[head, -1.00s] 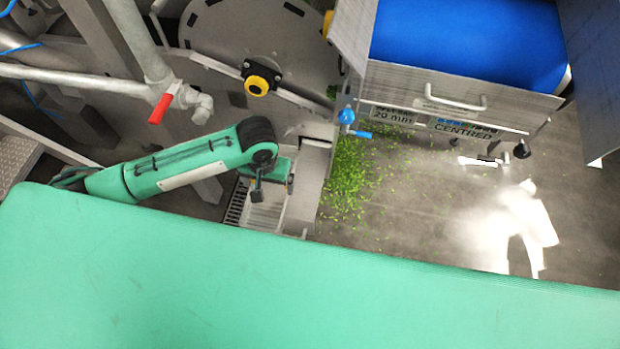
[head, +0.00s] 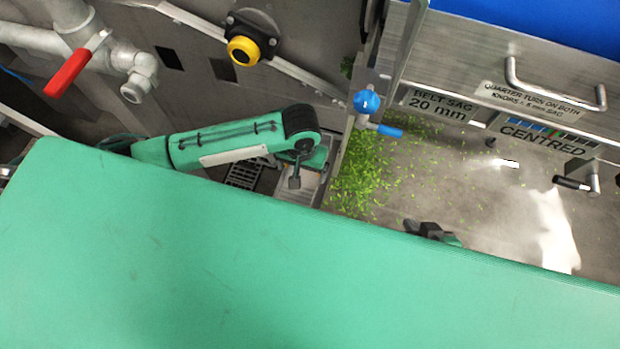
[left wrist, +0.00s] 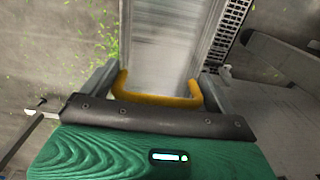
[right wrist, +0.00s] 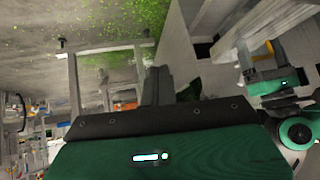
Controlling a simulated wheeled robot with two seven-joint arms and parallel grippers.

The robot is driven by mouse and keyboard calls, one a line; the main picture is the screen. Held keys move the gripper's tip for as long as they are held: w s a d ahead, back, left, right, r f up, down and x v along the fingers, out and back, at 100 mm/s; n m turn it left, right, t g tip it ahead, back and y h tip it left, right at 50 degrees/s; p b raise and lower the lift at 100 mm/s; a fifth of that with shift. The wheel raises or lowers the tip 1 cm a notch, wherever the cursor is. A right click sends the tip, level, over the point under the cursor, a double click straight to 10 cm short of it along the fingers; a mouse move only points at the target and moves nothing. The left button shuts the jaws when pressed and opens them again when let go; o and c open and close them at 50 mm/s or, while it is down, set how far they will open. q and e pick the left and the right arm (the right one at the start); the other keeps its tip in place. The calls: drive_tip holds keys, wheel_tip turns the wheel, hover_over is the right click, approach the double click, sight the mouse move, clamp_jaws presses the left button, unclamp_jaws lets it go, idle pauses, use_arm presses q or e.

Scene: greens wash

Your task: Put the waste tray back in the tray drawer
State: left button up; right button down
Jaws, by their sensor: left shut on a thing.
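The waste tray is a long pale metal channel (left wrist: 165,45) with a yellow handle (left wrist: 160,100) in the left wrist view. My left gripper (left wrist: 158,85) is shut on this handle, its fingers at the handle's two ends. In the head view, my left gripper (head: 297,177) is low beside the machine, with a bit of the tray (head: 306,188) showing under it. I cannot make out the tray drawer clearly, nor whether the tray's far end is inside it. My right gripper (right wrist: 156,84) looks shut and empty; its tip (head: 430,231) shows past the green panel.
Green scraps (head: 362,175) lie on the floor right of the tray. A floor grate (left wrist: 232,25) runs beside it. A blue-handled valve (head: 368,103), a red lever (head: 75,68) and a yellow-black knob (head: 243,50) stick out nearby. A handled steel front (head: 555,95) stands right.

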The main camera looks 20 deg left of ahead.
sight(303, 180)
use_arm(q)
drive_tip(key=shift+w+f, duration=0.15)
drive_tip(key=shift+f, duration=0.3)
wheel_tip(303, 180, down, 5)
drive_tip(key=shift+f+b, duration=0.1)
drive_tip(key=shift+b, duration=0.8)
drive_tip(key=shift+f+b, duration=0.6)
drive_tip(key=shift+f, duration=1.5)
use_arm(e)
drive_tip(key=w+a+r+t+y, duration=0.1)
drive_tip(key=w+a+t+y, duration=0.1)
drive_tip(key=a, duration=0.4)
drive_tip(key=shift+t+y, duration=0.5)
drive_tip(key=shift+t, duration=0.7)
drive_tip(key=shift+d, duration=0.1)
use_arm(q)
drive_tip(key=o, duration=1.3)
drive_tip(key=shift+f, duration=0.1)
use_arm(e)
drive_tip(key=shift+d, duration=0.1)
